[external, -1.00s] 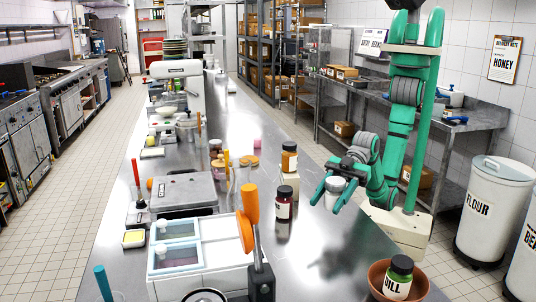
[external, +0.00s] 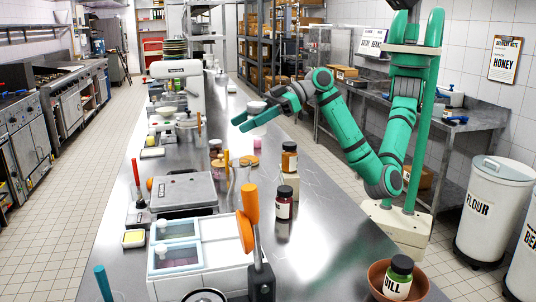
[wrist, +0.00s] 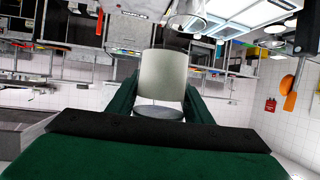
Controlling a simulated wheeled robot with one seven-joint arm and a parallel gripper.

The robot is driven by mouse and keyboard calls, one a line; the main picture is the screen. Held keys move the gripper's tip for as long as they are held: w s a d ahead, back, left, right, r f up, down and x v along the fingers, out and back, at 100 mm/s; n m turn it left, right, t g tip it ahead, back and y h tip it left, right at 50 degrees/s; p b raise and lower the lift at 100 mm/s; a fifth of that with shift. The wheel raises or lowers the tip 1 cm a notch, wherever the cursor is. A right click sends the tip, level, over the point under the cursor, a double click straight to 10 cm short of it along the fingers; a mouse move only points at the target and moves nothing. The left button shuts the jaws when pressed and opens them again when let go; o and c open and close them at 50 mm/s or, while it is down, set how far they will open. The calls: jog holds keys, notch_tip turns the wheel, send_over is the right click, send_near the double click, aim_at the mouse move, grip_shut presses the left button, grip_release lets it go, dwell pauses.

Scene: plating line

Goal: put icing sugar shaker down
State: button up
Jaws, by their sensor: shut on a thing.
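The icing sugar shaker (external: 256,106), a pale cylinder, is in my gripper (external: 246,121). My gripper is raised above the far half of the steel counter in the external view. In the wrist view the shaker (wrist: 163,80) stands between the two green fingers (wrist: 158,100), with a grey round end nearest the camera. The fingers are shut on it. In the external view the fingers hide part of the shaker, and its label cannot be read. It appears clear of the counter.
The steel counter (external: 330,245) has free room at its right side. A dark red jar (external: 283,203), an orange jar (external: 289,158) on a block, and a pink item (external: 257,144) stand along the middle. A bowl holding a dill jar (external: 398,277) is at the front right.

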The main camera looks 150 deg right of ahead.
jog(key=s+d+r+m+h, duration=0.1)
jog(key=s+d+r, duration=0.3)
jog(key=d, duration=0.8)
jog(key=s+d+r+g, duration=0.1)
jog(key=s+d+r, duration=0.35)
jog(key=d, duration=0.75)
jog(key=s+d+r+m+h, duration=0.1)
jog(key=s+d+r, duration=0.1)
jog(key=d+r, duration=0.8)
jog(key=s+d+f+n+y, duration=0.1)
jog(key=s+d+f, duration=0.25)
jog(key=f, duration=0.35)
jog(key=s+d+f+n+t+y, duration=0.1)
jog(key=s+d+f, duration=0.1)
jog(key=d+f, duration=0.3)
jog(key=s+d+f+y, duration=0.1)
jog(key=s+d+f, duration=0.2)
jog(key=f, duration=0.5)
jog(key=shift+n+t+y, duration=0.3)
jog(key=shift+n+t, duration=0.4)
jog(key=shift+n, duration=0.2)
jog(key=s+f, duration=0.4)
jog(key=f, duration=0.4)
jog(key=s+d+f, duration=0.1)
jog(key=s+f, duration=0.3)
jog(key=f, duration=0.5)
jog(key=s+d+f, duration=0.1)
jog(key=s+f, duration=0.4)
jog(key=f, duration=0.3)
jog(key=shift+f, duration=0.35)
